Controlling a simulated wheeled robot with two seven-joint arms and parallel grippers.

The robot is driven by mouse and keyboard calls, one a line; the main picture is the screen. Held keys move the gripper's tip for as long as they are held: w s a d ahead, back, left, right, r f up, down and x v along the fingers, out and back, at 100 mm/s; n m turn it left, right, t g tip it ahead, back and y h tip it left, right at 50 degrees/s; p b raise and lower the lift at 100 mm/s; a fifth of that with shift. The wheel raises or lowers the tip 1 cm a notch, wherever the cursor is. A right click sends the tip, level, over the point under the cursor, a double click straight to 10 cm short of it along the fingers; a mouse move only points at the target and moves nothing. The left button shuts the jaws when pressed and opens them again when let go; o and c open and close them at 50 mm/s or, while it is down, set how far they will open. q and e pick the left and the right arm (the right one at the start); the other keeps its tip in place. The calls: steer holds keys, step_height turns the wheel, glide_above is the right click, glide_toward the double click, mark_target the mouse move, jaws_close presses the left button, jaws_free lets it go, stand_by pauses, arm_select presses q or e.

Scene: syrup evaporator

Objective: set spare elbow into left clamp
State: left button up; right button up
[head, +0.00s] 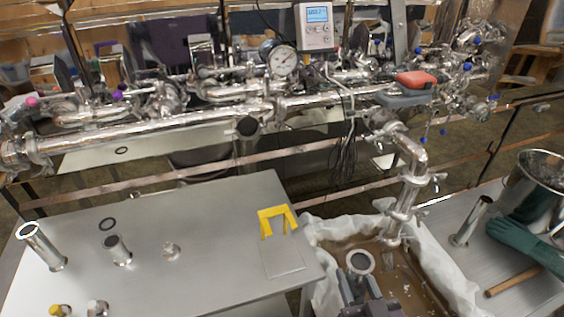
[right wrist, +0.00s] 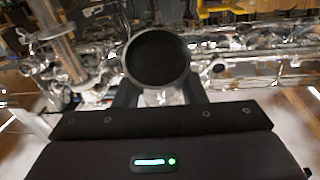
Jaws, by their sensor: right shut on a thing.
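My right gripper (head: 362,290) is at the bottom centre of the head view, over the cloth-lined bin. It is shut on a short steel pipe piece with a round, dark open end (head: 360,262), which faces up toward the head camera. This looks like the spare elbow, but its bend is hidden. In the right wrist view the same dark opening (right wrist: 157,60) sits between my fingers. A long steel pipe run (head: 200,112) with several clamps crosses the back. A downward branch with a dark end (head: 247,126) hangs from it. I cannot tell which clamp is the left one. My left gripper is not in view.
A grey table (head: 190,220) at left holds upright tubes, small fittings and a yellow bracket (head: 278,217). A vertical steel pipe (head: 412,180) drops into the bin (head: 440,262), close to my right gripper. A green glove (head: 525,245) and a steel pot (head: 540,180) are at right.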

steer(key=d+r+m+h, duration=0.2)
steer(key=d+r+h, duration=0.1)
steer(key=d, duration=0.1)
steer(key=a+f+n+g+y, duration=0.2)
steer(key=a+f+n+y, duration=0.3)
steer(key=a+f+y, duration=0.3)
steer(key=shift+a+f, duration=0.85)
steer(key=shift+a, duration=0.35)
steer(key=shift+s+n, duration=0.1)
steer(key=shift+n, duration=0.2)
steer(key=p+x, duration=0.2)
steer(key=x, duration=1.2)
steer(key=shift+a+p, duration=0.15)
steer(key=shift+p, duration=0.25)
steer(key=x, duration=0.4)
steer(key=shift+r+p, duration=0.2)
steer(key=shift+p, duration=0.75)
steer(key=shift+f, duration=0.1)
steer(key=shift+s, duration=0.1)
